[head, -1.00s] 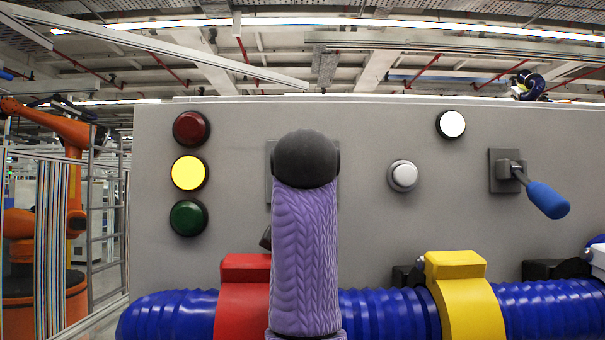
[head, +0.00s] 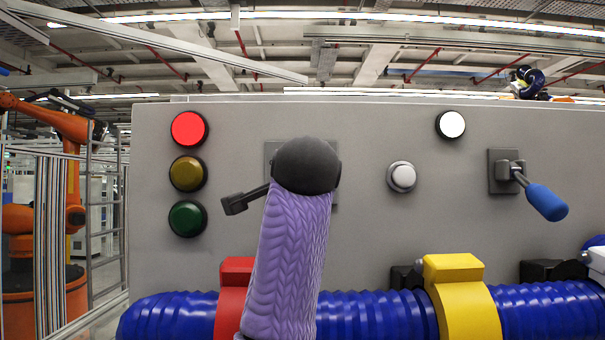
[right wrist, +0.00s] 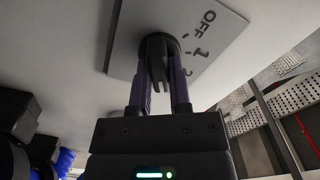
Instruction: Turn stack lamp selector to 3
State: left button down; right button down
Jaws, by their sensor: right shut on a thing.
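The selector knob (right wrist: 153,47) is black and sits on a light grey plate in the right wrist view. The plate (right wrist: 128,25) bears the marks OFF and 1, with a further mark partly hidden below. My right gripper (right wrist: 161,66) is shut on the knob, a purple finger on each side. I cannot tell which mark the knob points at. In the head view my purple-sleeved right arm hides the knob; the plate's edge (head: 272,157) shows beside it. In the lamp column, the red lamp (head: 188,128) is lit; the yellow lamp (head: 187,174) and green lamp (head: 187,218) are dark.
Right of the plate are a white push button (head: 402,177), a lit white lamp (head: 451,124) and a blue-handled lever (head: 545,201). A blue corrugated hose (head: 170,313) runs along the front under a red clamp (head: 232,290) and a yellow clamp (head: 465,305).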

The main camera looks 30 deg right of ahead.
jog(key=shift+f+m, duration=0.1)
jog(key=shift+m, duration=0.2)
jog(key=c, duration=0.6)
grip_release()
jog(key=shift+s, duration=0.1)
jog(key=shift+o, duration=0.2)
jog(key=b+v, duration=0.5)
jog(key=v, duration=0.5)
jog(key=shift+b, duration=0.3)
